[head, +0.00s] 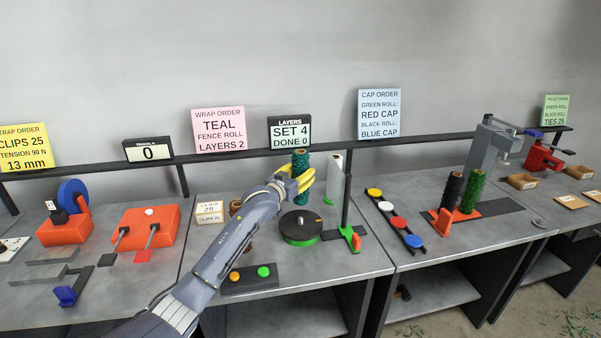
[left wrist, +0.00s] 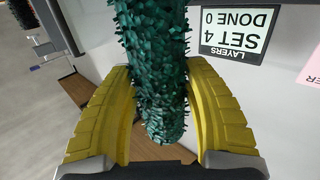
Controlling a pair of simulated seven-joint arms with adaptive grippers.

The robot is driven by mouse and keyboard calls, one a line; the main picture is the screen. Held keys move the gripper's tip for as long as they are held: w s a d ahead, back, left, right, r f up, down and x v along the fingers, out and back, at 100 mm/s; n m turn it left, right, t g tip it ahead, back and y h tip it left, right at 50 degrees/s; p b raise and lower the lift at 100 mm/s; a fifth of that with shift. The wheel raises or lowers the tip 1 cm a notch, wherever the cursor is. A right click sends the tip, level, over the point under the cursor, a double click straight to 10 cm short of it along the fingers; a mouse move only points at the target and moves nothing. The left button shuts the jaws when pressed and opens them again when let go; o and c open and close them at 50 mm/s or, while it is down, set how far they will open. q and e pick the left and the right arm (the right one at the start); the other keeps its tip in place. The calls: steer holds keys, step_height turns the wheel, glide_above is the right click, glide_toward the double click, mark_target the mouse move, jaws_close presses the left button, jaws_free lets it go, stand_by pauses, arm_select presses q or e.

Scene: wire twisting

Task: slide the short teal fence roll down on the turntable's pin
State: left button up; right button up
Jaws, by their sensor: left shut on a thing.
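The short teal fence roll (head: 301,160) is upright in my left gripper (head: 301,181), above the turntable. In the left wrist view, the leafy teal roll (left wrist: 152,50) stands between the yellow fingers of the left gripper (left wrist: 163,90), which are shut on it. The turntable (head: 301,238) is a black disc with a green rim below the gripper, with a clear gap between the roll and the disc. My right gripper is not in view.
A white roll (head: 334,178) stands behind the turntable, close to a black post with a green and orange foot (head: 351,238). A button box (head: 249,279) lies in front. Brown rolls stand partly hidden behind my left arm. Coloured caps (head: 388,208) sit on a strip to the right.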

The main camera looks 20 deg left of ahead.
mark_target(297, 201)
arm_select(q)
steer(key=shift+f, duration=4.9)
steer(key=o, duration=1.3)
steer(key=shift+s, duration=0.15)
steer(key=v, duration=1.1)
steer(key=shift+s, duration=0.35)
steer(key=shift+a, duration=0.1)
